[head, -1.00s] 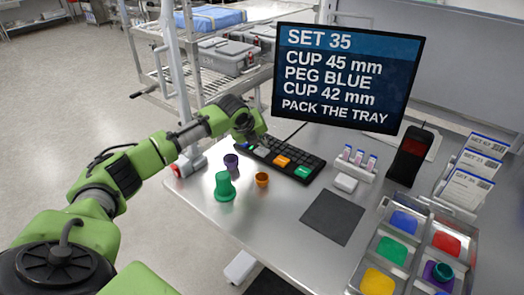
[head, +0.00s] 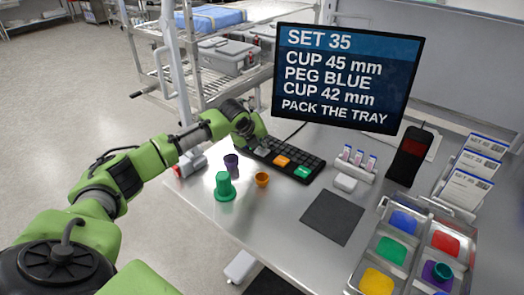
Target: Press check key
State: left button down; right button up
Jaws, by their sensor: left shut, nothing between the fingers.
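The black keyboard (head: 312,159) lies on the steel table below the monitor. It carries a large orange key (head: 281,160) and a large green key (head: 302,172). A pale grey key (head: 263,151) shows near its left end. The labels are too small to read, so I cannot tell which is the check key. My left gripper (head: 253,141) is shut and empty at the keyboard's left end, close over it. Its fingertips are hard to make out, and I cannot tell whether they touch a key. My right gripper is not in view.
The monitor (head: 347,78) reads "SET 35" and "PACK THE TRAY". A green cup (head: 224,188), a purple cup (head: 231,163) and an orange cup (head: 262,179) stand in front of the keyboard. A dark mat (head: 332,217) and a compartmented tray (head: 385,265) lie to the right.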

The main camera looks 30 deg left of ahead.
aim_at(261, 151)
pick_arm(q)
jog(key=shift+f, duration=0.35)
dwell(0.4)
jog(key=shift+r, duration=0.1)
jog(key=shift+r+p, duration=0.8)
jog(key=shift+p, duration=0.25)
jog(key=shift+r, duration=0.1)
notch_tip(261, 151, up, 5)
jog(key=p, duration=0.5)
dwell(0.4)
